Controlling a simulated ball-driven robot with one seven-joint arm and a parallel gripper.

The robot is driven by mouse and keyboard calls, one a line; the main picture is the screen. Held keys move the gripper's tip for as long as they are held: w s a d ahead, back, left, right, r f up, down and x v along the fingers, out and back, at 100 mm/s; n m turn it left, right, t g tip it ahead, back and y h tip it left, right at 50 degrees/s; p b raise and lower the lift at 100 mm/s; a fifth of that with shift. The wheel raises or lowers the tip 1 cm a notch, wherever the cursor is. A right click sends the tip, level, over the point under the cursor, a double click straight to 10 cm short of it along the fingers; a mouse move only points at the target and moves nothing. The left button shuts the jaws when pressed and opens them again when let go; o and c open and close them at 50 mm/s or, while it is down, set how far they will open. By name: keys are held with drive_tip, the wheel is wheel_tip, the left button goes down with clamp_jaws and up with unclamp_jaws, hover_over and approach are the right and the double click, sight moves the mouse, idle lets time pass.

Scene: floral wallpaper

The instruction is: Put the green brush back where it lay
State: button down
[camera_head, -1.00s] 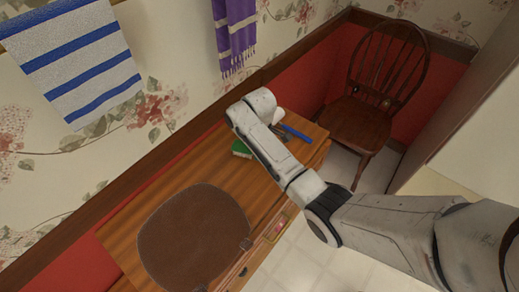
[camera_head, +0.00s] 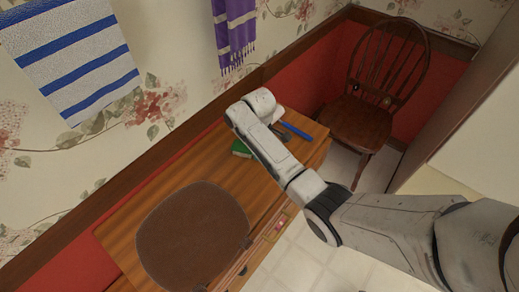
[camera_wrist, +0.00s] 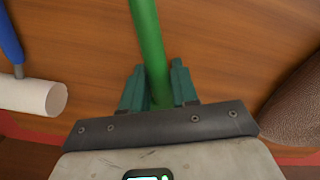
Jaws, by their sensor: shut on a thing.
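The green brush shows in the wrist view as a green handle (camera_wrist: 148,40) running up from between the fingers of my gripper (camera_wrist: 160,90). The gripper is shut on this handle. In the head view a green part of the brush (camera_head: 241,149) shows beside my arm, over the wooden cabinet top (camera_head: 180,165). My arm hides the gripper and the rest of the brush there. I cannot tell whether the brush touches the wood.
A paint roller with a white cylinder (camera_wrist: 35,96) and blue handle (camera_head: 297,131) lies near the cabinet's far end. A brown leather mat (camera_head: 192,235) covers the near part. A wooden chair (camera_head: 366,118) stands beyond. Bare wood lies between mat and brush.

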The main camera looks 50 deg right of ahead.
drive_tip(key=shift+f, duration=0.15)
drive_tip(key=c, duration=0.8)
unclamp_jaws()
wheel_tip(320, 180, up, 11)
drive_tip(key=shift+f+b, duration=0.1)
drive_tip(key=shift+b, duration=0.2)
